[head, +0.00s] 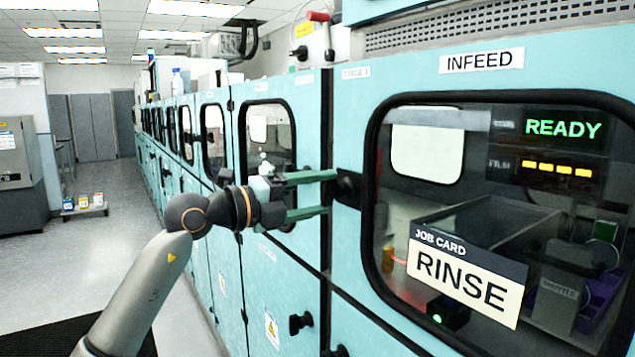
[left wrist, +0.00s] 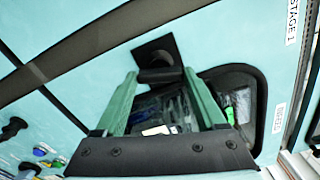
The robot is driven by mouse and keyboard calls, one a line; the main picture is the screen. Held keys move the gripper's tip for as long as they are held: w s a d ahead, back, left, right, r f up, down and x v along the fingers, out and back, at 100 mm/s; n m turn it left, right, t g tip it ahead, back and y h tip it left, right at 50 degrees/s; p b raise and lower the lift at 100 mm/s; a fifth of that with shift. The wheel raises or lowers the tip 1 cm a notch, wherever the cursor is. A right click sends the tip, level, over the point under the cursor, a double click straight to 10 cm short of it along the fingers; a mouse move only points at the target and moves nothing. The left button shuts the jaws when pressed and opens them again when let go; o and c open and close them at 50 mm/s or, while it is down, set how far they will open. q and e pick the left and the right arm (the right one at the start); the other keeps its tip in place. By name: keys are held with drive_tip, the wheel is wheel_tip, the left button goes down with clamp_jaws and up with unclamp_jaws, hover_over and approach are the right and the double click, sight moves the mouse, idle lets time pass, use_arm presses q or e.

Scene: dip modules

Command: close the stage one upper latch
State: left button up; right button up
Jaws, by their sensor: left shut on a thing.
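The stage one upper latch (head: 348,186) is a black knob on a dark plate, at the left edge of the teal infeed door panel beside a dark vertical seam. The STAGE 1 label (head: 356,72) is above it. My left gripper (head: 331,193) reaches in from the left with two green fingers, one above the other. In the left wrist view the fingertips (left wrist: 160,76) are on either side of the black latch knob (left wrist: 158,60), shut on it. Part of the knob is hidden by the fingers. My right gripper is not in view.
The infeed window (head: 395,240) with a RINSE job card (head: 467,275) is close on the right. A lower black knob (head: 300,323) sits on the panel below. A row of teal cabinets recedes to the left. The aisle floor (head: 110,235) is clear.

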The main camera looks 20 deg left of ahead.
use_arm(q)
drive_tip(key=shift+n+p, duration=1.45)
drive_tip(key=shift+n, duration=0.45)
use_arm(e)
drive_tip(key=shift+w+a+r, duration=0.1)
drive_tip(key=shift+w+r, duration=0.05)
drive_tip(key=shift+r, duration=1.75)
use_arm(q)
drive_tip(key=o, duration=1.3)
drive_tip(key=b+v, duration=0.3)
drive_tip(key=v, duration=0.9)
drive_tip(key=shift+s+a+b, duration=0.2)
drive_tip(key=shift+b, duration=0.15)
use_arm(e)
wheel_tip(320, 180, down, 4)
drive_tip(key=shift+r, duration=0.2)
